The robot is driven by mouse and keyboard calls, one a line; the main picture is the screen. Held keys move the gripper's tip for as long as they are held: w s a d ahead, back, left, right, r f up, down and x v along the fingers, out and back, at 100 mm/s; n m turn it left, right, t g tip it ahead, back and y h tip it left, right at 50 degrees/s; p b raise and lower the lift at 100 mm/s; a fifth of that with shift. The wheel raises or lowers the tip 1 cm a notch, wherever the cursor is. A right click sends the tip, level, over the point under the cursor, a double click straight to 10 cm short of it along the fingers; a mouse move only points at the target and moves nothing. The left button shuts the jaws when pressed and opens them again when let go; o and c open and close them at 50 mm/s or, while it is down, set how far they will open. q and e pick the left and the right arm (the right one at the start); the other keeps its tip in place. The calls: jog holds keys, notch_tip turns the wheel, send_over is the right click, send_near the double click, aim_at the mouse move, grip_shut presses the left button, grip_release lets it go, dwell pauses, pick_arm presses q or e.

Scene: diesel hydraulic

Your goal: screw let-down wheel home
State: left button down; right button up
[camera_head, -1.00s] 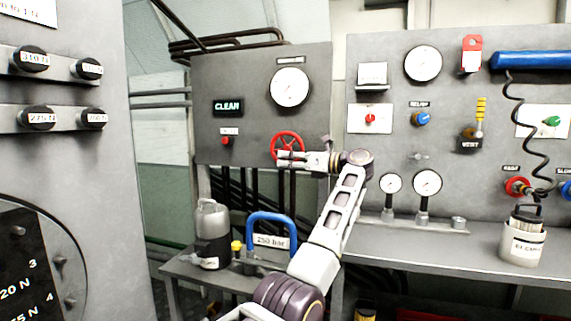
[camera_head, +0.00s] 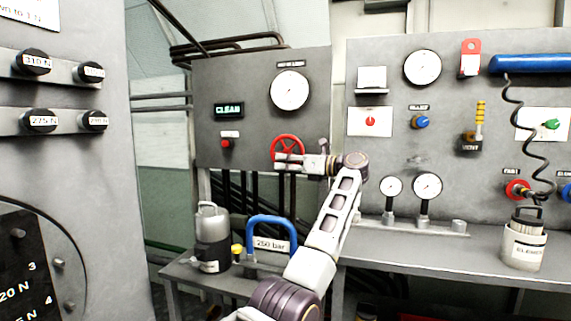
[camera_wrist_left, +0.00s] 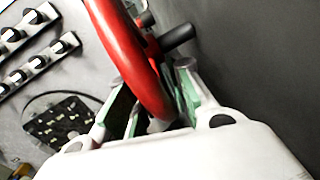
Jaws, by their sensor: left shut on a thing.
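The let-down wheel is a red handwheel (camera_head: 287,139) on the grey panel, below the large round gauge. It also shows large in the left wrist view (camera_wrist_left: 138,62), its rim passing between the two green-padded fingers. My left gripper (camera_head: 278,161) is at the lower part of the wheel, shut on its rim. My gripper's wrist hides part of the wheel's lower edge in the head view. In the left wrist view a dark handle (camera_wrist_left: 178,38) sticks out beside the wheel. My right gripper is in neither view.
A lit CLEAN sign (camera_head: 229,110) and a red button (camera_head: 227,143) sit left of the wheel. Below are a grey bottle (camera_head: 212,235) and a blue-handled 250 bar item (camera_head: 272,222) on the bench. Small gauges (camera_head: 427,186) stand to the right.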

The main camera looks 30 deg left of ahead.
pick_arm(q)
jog(key=shift+a+y, duration=0.1)
jog(key=shift+y, duration=0.3)
jog(key=shift+a+r+m+y, duration=0.1)
jog(key=shift+a+m+y, duration=0.1)
jog(key=shift+y, duration=0.45)
jog(key=shift+a+m+y, duration=0.2)
jog(key=shift+y, duration=0.45)
jog(key=shift+s+a+r+m+t+y, duration=0.1)
jog(key=shift+a+r+m+t+y, duration=0.1)
jog(key=shift+y, duration=0.4)
jog(key=shift+a+r+m+t+y, duration=0.1)
jog(key=shift+m+y, duration=0.1)
jog(key=shift+y, duration=0.4)
jog(key=shift+s+a+r+m+t+y, duration=0.1)
jog(key=shift+m+y, duration=0.1)
jog(key=shift+y, duration=0.4)
jog(key=c, duration=1.6)
grip_release()
jog(key=shift+w, duration=0.1)
jog(key=shift+f, duration=0.1)
jog(key=v, duration=1.2)
